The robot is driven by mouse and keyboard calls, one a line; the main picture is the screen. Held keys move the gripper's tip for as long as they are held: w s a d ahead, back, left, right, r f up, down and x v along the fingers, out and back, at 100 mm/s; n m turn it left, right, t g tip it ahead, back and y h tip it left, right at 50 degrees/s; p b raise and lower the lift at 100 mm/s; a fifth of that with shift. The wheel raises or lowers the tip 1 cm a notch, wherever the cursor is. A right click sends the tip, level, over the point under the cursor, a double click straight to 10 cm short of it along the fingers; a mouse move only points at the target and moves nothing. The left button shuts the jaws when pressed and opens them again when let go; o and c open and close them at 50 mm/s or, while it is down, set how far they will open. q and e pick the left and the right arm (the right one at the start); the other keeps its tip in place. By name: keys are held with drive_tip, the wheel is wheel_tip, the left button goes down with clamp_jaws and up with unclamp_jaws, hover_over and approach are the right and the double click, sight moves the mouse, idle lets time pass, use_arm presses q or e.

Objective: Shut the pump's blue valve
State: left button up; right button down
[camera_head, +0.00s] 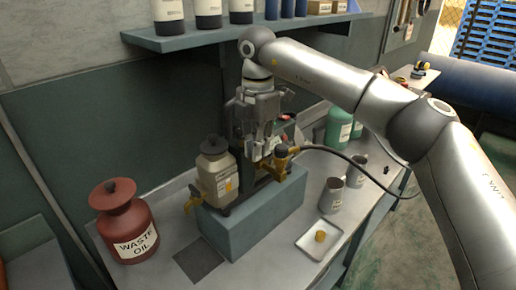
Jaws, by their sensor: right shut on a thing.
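The pump (236,207) stands on a grey-green block (262,222) on the bench, with a cream labelled bottle (216,172) at its left and brass fittings (281,160) at its right. My right gripper (258,152) points down over the pump, just right of the bottle. It is shut on a small part at the pump's top, which appears to be the valve. The fingers hide most of that part, and I cannot make out its blue colour. My left gripper is not in view.
A red waste oil can (124,222) stands at the left. A white tray (319,238) with a small brass piece, grey mugs (332,195) and a green bottle (338,128) are at the right. A black hose (350,160) curves right from the pump. A shelf (190,38) hangs behind.

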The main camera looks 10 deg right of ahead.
drive_tip(key=shift+r, duration=0.15)
idle(0.3)
drive_tip(key=c, duration=1.5)
unclamp_jaws()
drive_tip(key=shift+c, duration=0.2)
wheel_tip(320, 180, up, 12)
